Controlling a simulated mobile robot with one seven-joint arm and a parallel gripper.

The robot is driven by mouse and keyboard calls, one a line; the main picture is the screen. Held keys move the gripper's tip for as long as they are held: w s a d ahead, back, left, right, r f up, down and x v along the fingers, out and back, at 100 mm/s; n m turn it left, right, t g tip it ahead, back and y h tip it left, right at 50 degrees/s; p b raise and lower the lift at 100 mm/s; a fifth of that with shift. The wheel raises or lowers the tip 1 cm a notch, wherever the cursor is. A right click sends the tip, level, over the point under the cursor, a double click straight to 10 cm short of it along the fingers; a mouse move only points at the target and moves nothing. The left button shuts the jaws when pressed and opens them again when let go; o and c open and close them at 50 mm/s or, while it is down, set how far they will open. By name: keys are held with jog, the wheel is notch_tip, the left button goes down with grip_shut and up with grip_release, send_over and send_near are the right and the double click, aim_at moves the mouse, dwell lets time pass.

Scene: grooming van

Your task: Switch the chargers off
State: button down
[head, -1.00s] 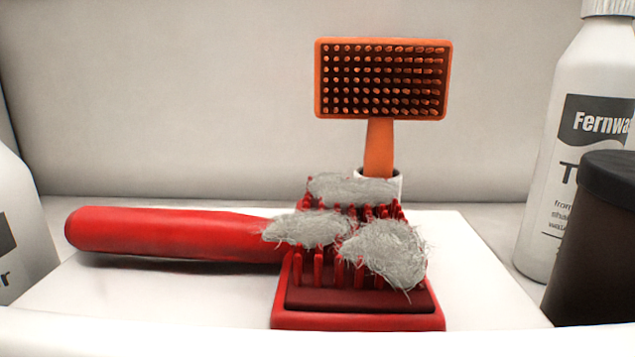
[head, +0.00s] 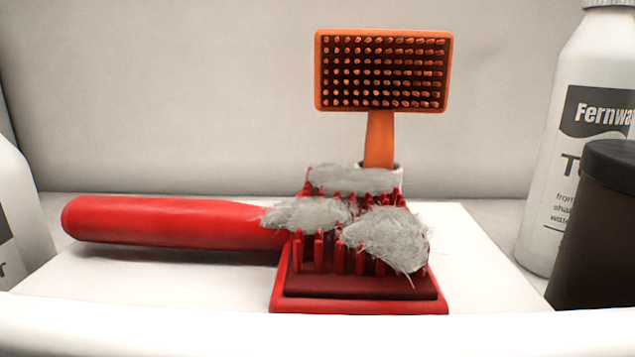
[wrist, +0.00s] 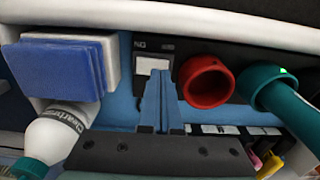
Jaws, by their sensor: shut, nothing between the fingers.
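In the wrist view, my gripper (wrist: 160,74) is shut and empty, its thin blue-grey fingers pressed together. Its tips lie in front of the lower part of a black panel with a white rectangular face (wrist: 152,63) and small white lettering above it. I cannot tell whether the tips touch it, or which way any switch is set. Right of it is a red round holder (wrist: 206,82) with a dark opening. Further right is a teal cylinder (wrist: 285,98) with a small green light at its top. No part is clearly recognisable as a charger. The head view shows none of these.
In the wrist view, blue pads (wrist: 62,68) and a white bottle (wrist: 58,132) with a teal cap are at left. The head view shows a red brush (head: 170,219) with grey hair, an orange brush (head: 380,137), and a Fernwa-labelled bottle (head: 592,130) beside a dark container (head: 597,230).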

jog(key=shift+f+b, duration=0.55)
jog(key=shift+f, duration=0.25)
dwell(0.4)
notch_tip(320, 180, up, 7)
jog(key=p, duration=0.7)
